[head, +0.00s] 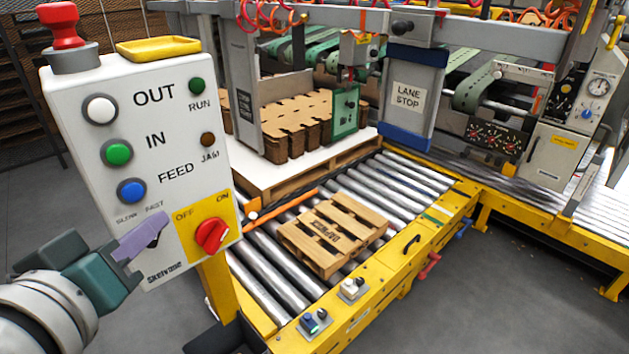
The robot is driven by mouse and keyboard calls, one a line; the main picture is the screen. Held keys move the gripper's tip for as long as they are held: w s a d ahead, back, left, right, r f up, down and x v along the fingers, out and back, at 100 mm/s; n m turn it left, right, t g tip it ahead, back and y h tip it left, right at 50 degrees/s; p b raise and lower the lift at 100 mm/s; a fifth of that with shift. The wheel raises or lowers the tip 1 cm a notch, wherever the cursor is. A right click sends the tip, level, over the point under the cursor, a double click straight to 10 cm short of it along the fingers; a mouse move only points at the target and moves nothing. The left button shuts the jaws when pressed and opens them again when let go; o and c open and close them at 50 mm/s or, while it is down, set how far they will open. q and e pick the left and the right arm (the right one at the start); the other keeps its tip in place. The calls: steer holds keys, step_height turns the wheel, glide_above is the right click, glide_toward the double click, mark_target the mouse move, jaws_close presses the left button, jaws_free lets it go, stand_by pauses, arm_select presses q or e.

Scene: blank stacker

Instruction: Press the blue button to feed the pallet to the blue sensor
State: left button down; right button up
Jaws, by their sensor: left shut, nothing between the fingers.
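The blue button (131,190) is on a pale control box, beside the label FEED, below a green button and a white button. My left gripper (148,237) is shut and empty, low in front of the box. Its purple finger is below and slightly right of the blue button, apart from it in the picture, and partly covers the slow/fast switch. The wooden pallet (333,232) lies on the roller conveyor (285,275). A small blue sensor (312,322) sits on the conveyor's near yellow rail. My right gripper is not in view.
A red mushroom button (61,22) tops the box, and a red rotary switch (211,235) is at its lower right. A white sensor (352,288) sits farther along the rail. Stacked brown cardboard blanks (290,115) stand behind. Grey floor is clear at lower right.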

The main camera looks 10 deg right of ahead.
mark_target(133, 192)
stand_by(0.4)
arm_select(q)
steer(key=s+m+b, duration=0.1)
steer(key=m+b, duration=0.1)
steer(key=m, duration=0.3)
steer(key=s+d+m+b, duration=0.1)
steer(key=m+b, duration=0.2)
steer(key=m, duration=0.3)
steer(key=s+d+m+b, duration=0.1)
steer(key=m+b, duration=0.2)
steer(key=m, duration=0.3)
steer(key=shift+s+f+t, duration=0.2)
steer(key=shift+f+t, duration=0.1)
steer(key=shift+t, duration=0.1)
steer(key=shift+w+a+b, duration=0.25)
steer(key=shift+w+a, duration=0.6)
steer(key=shift+w, duration=0.4)
steer(key=shift+w+a+b, duration=0.2)
steer(key=shift+w+a, duration=0.6)
steer(key=shift+w, duration=0.4)
steer(key=shift+w+a+b, duration=0.25)
steer(key=shift+w+a, duration=0.6)
steer(key=shift+w, duration=0.4)
